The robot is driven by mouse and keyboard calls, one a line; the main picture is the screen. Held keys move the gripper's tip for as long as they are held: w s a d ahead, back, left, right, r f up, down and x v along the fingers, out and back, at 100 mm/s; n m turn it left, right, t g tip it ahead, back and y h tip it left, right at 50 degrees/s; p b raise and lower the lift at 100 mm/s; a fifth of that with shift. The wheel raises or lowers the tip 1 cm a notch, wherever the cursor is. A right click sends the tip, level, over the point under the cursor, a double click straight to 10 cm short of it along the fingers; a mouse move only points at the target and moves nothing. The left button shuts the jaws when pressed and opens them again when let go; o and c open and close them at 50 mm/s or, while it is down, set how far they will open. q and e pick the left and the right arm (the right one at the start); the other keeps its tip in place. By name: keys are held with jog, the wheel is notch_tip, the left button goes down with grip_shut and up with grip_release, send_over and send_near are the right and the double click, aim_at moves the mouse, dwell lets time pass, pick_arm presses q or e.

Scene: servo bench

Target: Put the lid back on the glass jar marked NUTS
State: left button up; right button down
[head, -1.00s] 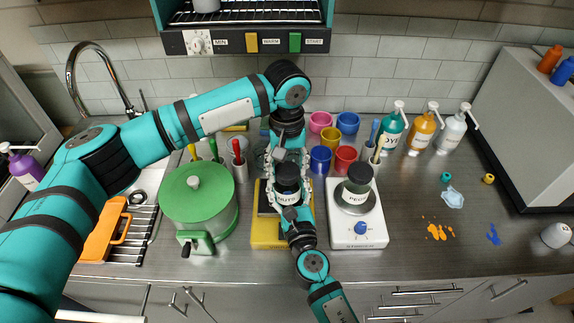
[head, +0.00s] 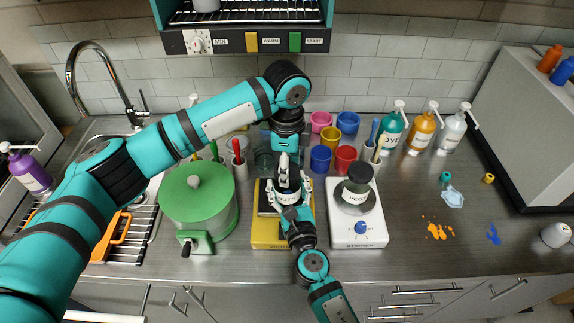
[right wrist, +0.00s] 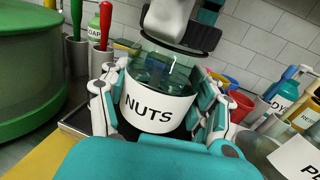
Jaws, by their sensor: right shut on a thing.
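The glass jar marked NUTS (right wrist: 150,108) is upright between the fingers of my right gripper (right wrist: 160,115), which is shut on it. In the head view the jar (head: 287,197) is above the yellow-based scale. A dark round lid (right wrist: 178,48) is over the jar's mouth, seen edge-on; clear glass shows between lid and label. I cannot tell whether the lid touches the rim. My left gripper (head: 286,168) points down over the jar. One grey finger covers part of the lid in the right wrist view, and whether the fingers grip it is hidden.
A jar marked PECANS (head: 358,190) with a dark lid stands on a white device at right. A green pot (head: 198,205) is close at left. Coloured cups (head: 320,158) and pump bottles (head: 421,132) stand behind. The bench at far right has small spills.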

pick_arm(q)
jog(key=o, duration=1.4)
jog(key=shift+c, duration=0.2)
notch_tip(320, 180, up, 12)
pick_arm(e)
jog(key=shift+c, duration=0.9)
grip_release()
jog(key=shift+s, duration=0.1)
jog(key=v, duration=1.1)
jog(key=shift+s+d, duration=0.15)
jog(key=shift+s, duration=0.25)
